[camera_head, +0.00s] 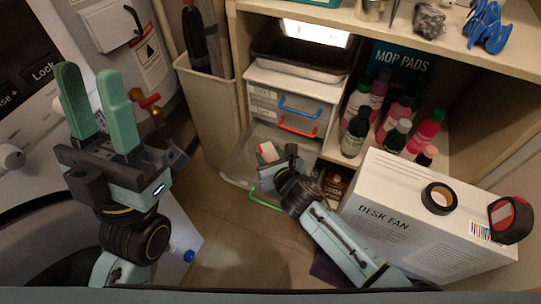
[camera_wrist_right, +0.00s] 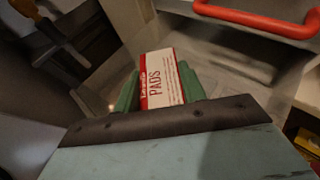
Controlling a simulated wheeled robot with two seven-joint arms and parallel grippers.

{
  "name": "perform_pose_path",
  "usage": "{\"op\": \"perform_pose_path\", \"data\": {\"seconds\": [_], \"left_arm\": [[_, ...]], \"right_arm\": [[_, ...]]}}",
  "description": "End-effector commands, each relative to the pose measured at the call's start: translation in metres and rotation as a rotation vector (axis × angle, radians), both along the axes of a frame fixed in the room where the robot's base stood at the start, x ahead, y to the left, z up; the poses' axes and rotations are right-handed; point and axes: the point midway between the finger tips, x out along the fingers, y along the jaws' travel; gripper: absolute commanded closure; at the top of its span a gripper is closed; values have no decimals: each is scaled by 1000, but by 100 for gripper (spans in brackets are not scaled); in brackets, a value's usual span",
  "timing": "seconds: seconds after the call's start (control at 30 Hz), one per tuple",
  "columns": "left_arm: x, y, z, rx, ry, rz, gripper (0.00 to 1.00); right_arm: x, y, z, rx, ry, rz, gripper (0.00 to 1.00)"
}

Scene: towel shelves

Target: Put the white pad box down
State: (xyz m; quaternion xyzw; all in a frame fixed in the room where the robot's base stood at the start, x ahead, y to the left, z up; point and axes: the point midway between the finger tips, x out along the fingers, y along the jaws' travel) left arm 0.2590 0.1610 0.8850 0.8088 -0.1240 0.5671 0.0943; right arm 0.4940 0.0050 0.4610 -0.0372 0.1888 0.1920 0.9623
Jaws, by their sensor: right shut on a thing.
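The white pad box (camera_wrist_right: 162,78), with a red band and the word PADS, stands between the green fingers of my right gripper (camera_wrist_right: 165,92), which is shut on it. In the head view the small white box (camera_head: 267,151) shows at the tip of my right arm, over the open clear drawer (camera_head: 236,166) with a green handle. I cannot tell whether the box touches the drawer's floor. My left gripper (camera_head: 93,92) is open and empty, raised at the left in front of the white machine.
Above the open drawer are white drawers with a blue handle (camera_head: 300,107) and a red handle (camera_head: 298,127). Several bottles (camera_head: 355,133) stand on the shelf to the right. The desk fan box (camera_head: 400,215), carrying black tape (camera_head: 439,198), stands beside my right arm.

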Motion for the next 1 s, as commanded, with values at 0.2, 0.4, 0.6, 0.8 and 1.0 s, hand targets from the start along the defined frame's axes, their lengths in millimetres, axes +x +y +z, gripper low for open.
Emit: {"op": "perform_pose_path", "data": {"seconds": [0.2, 0.4, 0.6, 0.8, 1.0], "left_arm": [[0, 0, 0, 0, 0, -1, 64], [1, -1, 0, 1, 4, -2, 64], [7, -2, 1, 8, 42, 0, 64], [27, -7, 2, 57, 201, 2, 64], [50, -14, -3, 117, 395, 1, 64]], "right_arm": [[-2, -1, -4, -5, 8, -1, 38], [-3, -1, -5, -5, 10, -1, 38], [-3, -1, 2, -6, 10, -1, 38], [-16, -7, 16, -7, 9, -1, 38], [-40, -17, 28, -6, 7, 0, 38]]}}
